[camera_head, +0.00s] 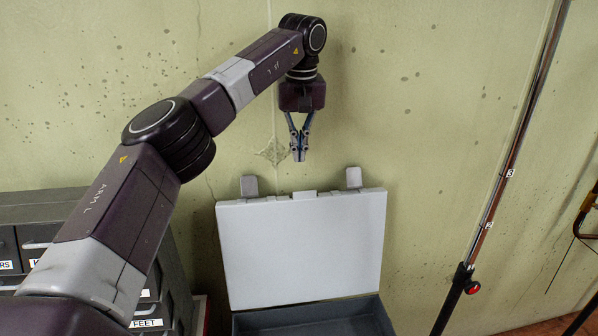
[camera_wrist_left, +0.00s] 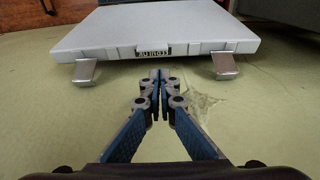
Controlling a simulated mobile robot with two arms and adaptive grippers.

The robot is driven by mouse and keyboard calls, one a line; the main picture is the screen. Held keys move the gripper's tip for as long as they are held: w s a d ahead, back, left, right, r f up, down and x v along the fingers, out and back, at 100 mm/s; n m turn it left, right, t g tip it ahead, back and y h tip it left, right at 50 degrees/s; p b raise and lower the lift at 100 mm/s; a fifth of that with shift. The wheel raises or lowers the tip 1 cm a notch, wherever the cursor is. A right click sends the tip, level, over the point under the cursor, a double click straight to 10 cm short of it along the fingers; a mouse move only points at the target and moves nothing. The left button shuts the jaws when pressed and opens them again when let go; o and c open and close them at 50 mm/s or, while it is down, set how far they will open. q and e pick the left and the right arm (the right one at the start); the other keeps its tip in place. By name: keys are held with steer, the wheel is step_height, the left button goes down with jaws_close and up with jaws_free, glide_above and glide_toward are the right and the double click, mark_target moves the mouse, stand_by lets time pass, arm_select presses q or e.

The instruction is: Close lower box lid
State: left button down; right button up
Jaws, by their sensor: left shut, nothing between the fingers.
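The light grey box lid (camera_head: 302,245) stands open and nearly upright against the wall, above the dark grey box (camera_head: 310,318) at the bottom of the head view. Two metal latches (camera_head: 249,186) stick up from the lid's top edge. In the left wrist view the lid (camera_wrist_left: 150,30) lies ahead of the fingers, with a small dark label on its edge. My left gripper (camera_head: 299,158) is shut and empty, pointing down just above the lid's top edge; I see no clear contact. The box's lower part is cut off by the frame. My right gripper is out of view.
The stained greenish wall (camera_head: 420,90) is close behind the lid. Dark drawer cabinets (camera_head: 160,280) with labels stand at the left, behind my left arm. A slanted metal pole (camera_head: 500,180) stands to the right, with clear space between it and the lid.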

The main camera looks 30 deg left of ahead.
arm_select(q)
steer(key=f, duration=0.3)
steer(key=f+p, duration=0.1)
steer(key=f, duration=0.2)
steer(key=w+f, duration=0.1)
steer(key=f, duration=0.2)
steer(key=shift+a+f, duration=0.3)
steer(key=shift+a, duration=0.1)
steer(key=shift+s+d, duration=0.1)
steer(key=shift+s, duration=0.1)
steer(key=shift+w, duration=0.15)
